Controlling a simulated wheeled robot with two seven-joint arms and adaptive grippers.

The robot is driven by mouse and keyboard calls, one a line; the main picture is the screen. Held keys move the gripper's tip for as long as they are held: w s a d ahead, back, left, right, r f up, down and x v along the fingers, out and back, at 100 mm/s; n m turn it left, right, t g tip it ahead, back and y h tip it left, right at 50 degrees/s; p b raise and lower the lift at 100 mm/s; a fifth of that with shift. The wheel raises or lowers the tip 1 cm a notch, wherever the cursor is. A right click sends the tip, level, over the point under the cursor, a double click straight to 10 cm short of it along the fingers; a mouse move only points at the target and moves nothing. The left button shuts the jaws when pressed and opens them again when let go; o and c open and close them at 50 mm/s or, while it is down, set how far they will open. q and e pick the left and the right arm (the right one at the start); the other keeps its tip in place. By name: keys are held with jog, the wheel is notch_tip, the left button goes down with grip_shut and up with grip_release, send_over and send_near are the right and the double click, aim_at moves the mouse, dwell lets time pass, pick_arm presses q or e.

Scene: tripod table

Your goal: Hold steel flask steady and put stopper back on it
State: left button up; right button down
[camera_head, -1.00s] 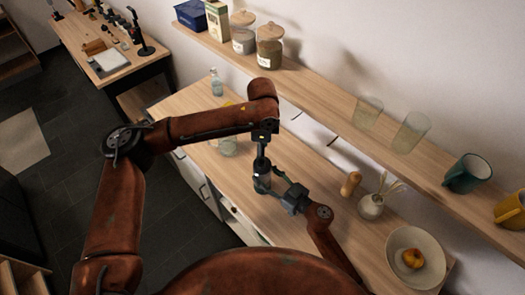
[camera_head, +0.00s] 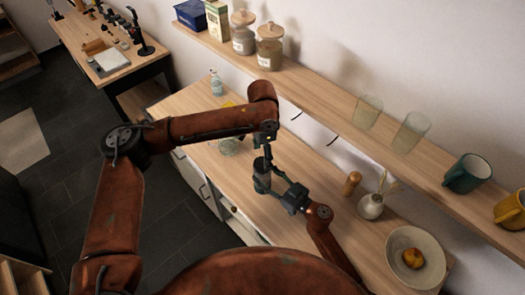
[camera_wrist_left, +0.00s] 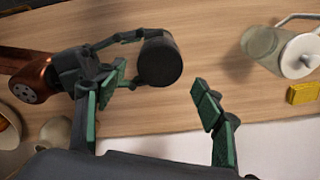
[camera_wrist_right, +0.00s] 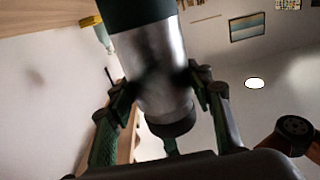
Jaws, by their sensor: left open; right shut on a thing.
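The steel flask (camera_head: 262,183) stands upright above the wooden table, its shiny body also showing large in the right wrist view (camera_wrist_right: 150,65). My right gripper (camera_head: 283,190) is shut on the flask's body from the right. A dark round piece, seemingly the stopper (camera_wrist_left: 160,62), covers the flask's top; it also shows as the dark end in the right wrist view (camera_wrist_right: 170,127). I cannot tell whether it is fully seated. My left gripper (camera_head: 268,157) is open just above the flask, its fingers apart and empty in the left wrist view (camera_wrist_left: 155,108).
A glass jug (camera_wrist_left: 275,45) and a yellow block (camera_wrist_left: 303,93) lie to one side on the table. A wooden cylinder (camera_head: 351,184), a white vase (camera_head: 370,207) and a bowl (camera_head: 435,265) stand to the right. A wall shelf (camera_head: 320,95) runs behind.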

aim_at(262, 163)
pick_arm(q)
jog(key=shift+f, duration=3.15)
jog(key=shift+c, duration=0.2)
jog(key=c, duration=1.2)
jog(key=o, duration=1.4)
jog(key=shift+r, duration=0.1)
